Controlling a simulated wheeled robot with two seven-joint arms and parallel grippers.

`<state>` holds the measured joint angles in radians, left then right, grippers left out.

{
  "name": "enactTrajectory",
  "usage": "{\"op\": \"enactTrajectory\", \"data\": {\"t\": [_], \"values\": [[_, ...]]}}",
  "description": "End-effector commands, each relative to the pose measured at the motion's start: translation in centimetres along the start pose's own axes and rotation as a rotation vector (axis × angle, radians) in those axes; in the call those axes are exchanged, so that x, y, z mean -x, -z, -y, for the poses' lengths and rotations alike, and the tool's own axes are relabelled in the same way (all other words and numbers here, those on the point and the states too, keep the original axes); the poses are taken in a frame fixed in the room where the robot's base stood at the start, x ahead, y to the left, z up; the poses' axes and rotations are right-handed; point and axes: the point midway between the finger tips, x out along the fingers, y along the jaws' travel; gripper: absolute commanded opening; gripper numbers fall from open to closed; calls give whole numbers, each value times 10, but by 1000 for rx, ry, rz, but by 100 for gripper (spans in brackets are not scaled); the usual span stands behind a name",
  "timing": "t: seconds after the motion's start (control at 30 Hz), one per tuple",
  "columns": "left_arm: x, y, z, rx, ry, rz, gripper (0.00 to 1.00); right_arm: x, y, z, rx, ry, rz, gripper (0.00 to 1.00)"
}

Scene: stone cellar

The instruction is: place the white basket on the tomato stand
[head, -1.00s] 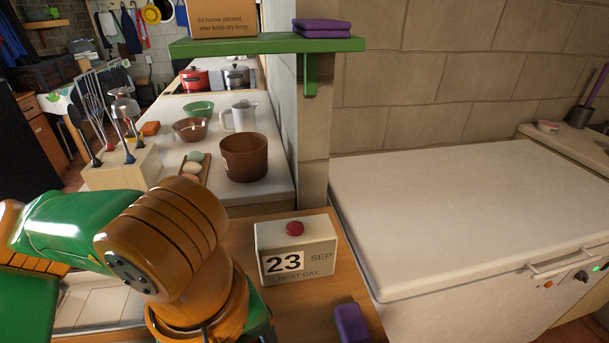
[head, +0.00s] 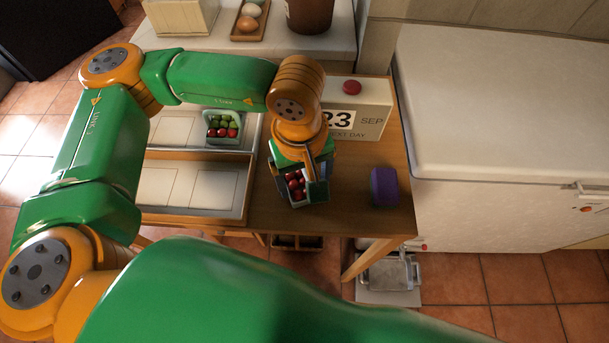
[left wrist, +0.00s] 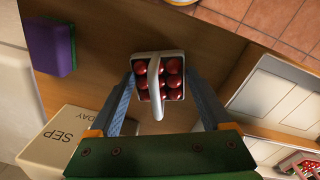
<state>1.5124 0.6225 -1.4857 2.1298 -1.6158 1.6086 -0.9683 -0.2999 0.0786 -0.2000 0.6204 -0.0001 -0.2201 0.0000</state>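The white basket (left wrist: 158,58), filled with red tomatoes and with a white handle across its top, is on the wooden table (head: 350,215); it also shows partly in the head view (head: 294,190). My left gripper (left wrist: 160,75) points down at it, its fingers spread on either side of the basket with gaps visible. Left of it in the head view is a two-row wooden stand with pale panels (head: 205,188), apparently the tomato stand. My right gripper is out of view.
A calendar block (head: 358,105) with a red button stands behind the gripper. A purple block (head: 384,187) lies to the right on the table. A white chest (head: 500,110) stands further right. Eggs in a holder (head: 250,18) and a brown pot (head: 309,14) are on the back counter.

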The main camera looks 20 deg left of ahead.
Motion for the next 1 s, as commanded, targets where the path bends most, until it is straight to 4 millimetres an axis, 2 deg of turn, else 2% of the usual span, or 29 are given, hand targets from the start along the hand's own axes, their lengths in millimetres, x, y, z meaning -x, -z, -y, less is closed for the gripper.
{"op": "enactTrajectory", "data": {"t": [0.37,0.47,0.5,0.57,0.8,0.9,1.0], "values": [[0,0,0,0,1,1,100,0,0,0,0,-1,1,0],[7,0,0,0,1,1,100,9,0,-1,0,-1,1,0],[10,0,-1,1,-2,-1,100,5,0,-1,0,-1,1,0],[22,1,-2,2,-5,-3,100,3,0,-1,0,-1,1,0],[91,0,-1,1,-4,-2,100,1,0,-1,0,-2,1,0],[110,0,-1,1,-2,-1,100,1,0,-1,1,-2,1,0],[120,0,0,0,-1,0,100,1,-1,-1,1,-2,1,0]]}}
